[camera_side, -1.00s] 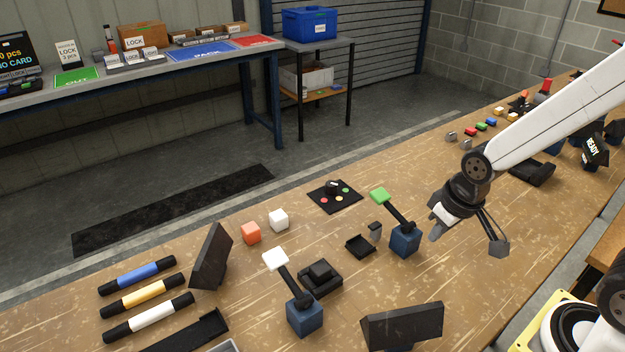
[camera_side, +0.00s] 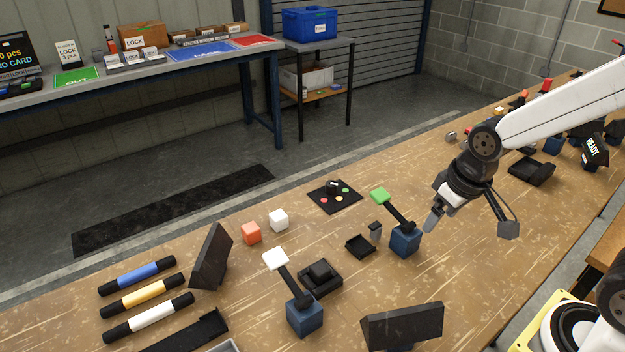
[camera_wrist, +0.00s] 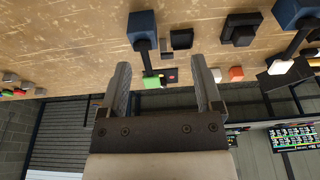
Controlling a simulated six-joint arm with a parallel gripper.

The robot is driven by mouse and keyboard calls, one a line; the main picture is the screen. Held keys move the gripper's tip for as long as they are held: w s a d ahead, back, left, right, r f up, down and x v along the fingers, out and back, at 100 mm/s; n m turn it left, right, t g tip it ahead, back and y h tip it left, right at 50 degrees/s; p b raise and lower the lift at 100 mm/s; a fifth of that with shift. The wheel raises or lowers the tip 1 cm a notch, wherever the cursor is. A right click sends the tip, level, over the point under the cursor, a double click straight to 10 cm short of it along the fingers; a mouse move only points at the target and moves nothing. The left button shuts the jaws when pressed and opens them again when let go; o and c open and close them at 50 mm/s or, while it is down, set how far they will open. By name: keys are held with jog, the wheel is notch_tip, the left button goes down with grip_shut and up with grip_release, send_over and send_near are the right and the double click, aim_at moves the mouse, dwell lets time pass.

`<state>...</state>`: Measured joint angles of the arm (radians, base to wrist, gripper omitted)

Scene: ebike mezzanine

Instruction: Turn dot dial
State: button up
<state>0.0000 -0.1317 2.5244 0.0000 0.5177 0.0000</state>
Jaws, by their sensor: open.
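The dot dial is a flat black square plate (camera_side: 348,204) with a dark knob and red, yellow and green dots around it. It lies on the wooden bench, left of my gripper in the side view. My gripper (camera_side: 469,226) is open and empty, held above the bench to the right of the green-topped lever. In the wrist view my gripper (camera_wrist: 160,66) has its fingers wide apart. There the dial (camera_wrist: 171,72) shows only partly, beyond the green lever top, with a red dot visible. Which way the knob points is too small to tell.
The green-topped lever on a blue block (camera_side: 404,241) stands between my gripper and the dial. A small black tray (camera_side: 360,246) and a white-topped lever (camera_side: 304,315) are nearer the camera. Orange (camera_side: 251,233) and white (camera_side: 279,220) cubes sit left of the dial.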

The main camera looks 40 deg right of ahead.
jog(key=r, duration=0.1)
jog(key=m+t+y, duration=0.2)
jog(key=m+y, duration=0.6)
jog(key=m, duration=1.6)
send_over(332, 183)
jog(key=s+d, duration=0.3)
jog(key=d, duration=0.2)
jog(key=f, duration=1.1)
jog(key=shift+w+a+f, duration=0.2)
jog(key=shift+f, duration=0.1)
jog(key=shift+f, duration=0.1)
jog(key=shift+x, duration=3.8)
grip_shut()
